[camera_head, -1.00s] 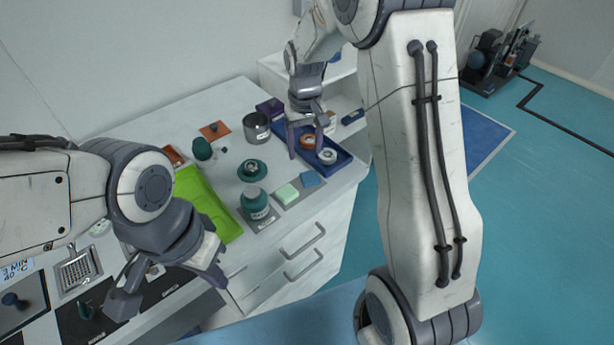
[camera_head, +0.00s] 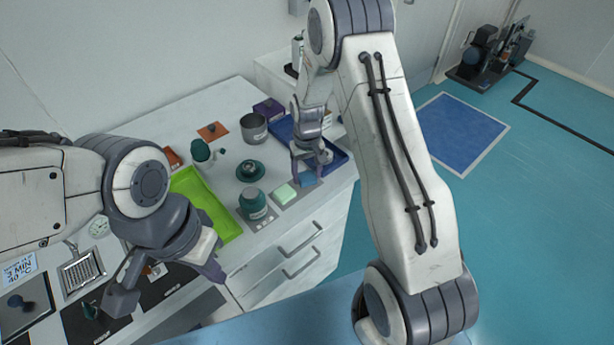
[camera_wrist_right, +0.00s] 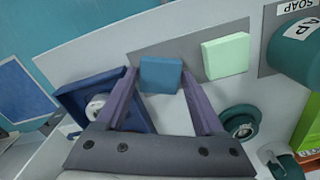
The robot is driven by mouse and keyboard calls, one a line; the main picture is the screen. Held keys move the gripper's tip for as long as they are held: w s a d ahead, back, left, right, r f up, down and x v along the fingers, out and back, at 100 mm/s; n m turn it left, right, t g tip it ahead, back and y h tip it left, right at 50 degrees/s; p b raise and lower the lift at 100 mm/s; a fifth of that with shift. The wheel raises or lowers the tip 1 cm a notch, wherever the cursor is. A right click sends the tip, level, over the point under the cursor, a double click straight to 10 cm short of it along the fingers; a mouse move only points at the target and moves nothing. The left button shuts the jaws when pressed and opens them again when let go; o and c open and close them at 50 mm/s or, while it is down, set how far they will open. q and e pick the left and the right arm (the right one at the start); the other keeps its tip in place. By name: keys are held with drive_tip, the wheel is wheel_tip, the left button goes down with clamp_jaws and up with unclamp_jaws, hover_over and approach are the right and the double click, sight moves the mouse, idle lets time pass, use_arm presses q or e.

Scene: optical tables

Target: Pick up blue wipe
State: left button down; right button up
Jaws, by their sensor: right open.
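The blue wipe (camera_head: 306,180) is a small folded square on a grey mat near the table's front edge. In the right wrist view the blue wipe (camera_wrist_right: 160,74) lies between the tips of my right gripper (camera_wrist_right: 161,88). My right gripper (camera_head: 306,172) is open, its fingers pointing down over the wipe; I cannot tell whether they touch it. My left gripper (camera_head: 170,285) hangs at the lower left, apart from the wipe, with its fingers spread and nothing seen between them.
A pale green wipe (camera_head: 285,193) lies beside the blue one. A teal soap jar (camera_head: 253,203) stands left of it. A blue tray (camera_head: 341,160) lies behind my right gripper. A lime green tray (camera_head: 190,184) and a metal cup (camera_head: 254,127) are further left.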

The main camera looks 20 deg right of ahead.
sight(310, 177)
drive_tip(key=c, duration=1.1)
drive_tip(key=shift+r, duration=0.15)
drive_tip(key=shift+r, duration=0.3)
drive_tip(key=r, duration=0.1)
drive_tip(key=r+b, duration=0.1)
drive_tip(key=r, duration=0.1)
drive_tip(key=shift+s+d+r+b, duration=0.25)
drive_tip(key=shift+d+r+b, duration=0.05)
drive_tip(key=s+d+r+b, duration=0.2)
drive_tip(key=s+d+r, duration=0.4)
drive_tip(key=s+d, duration=0.1)
drive_tip(key=shift+s+d+r, duration=0.15)
drive_tip(key=shift+s+r, duration=0.15)
drive_tip(key=shift+s, duration=0.2)
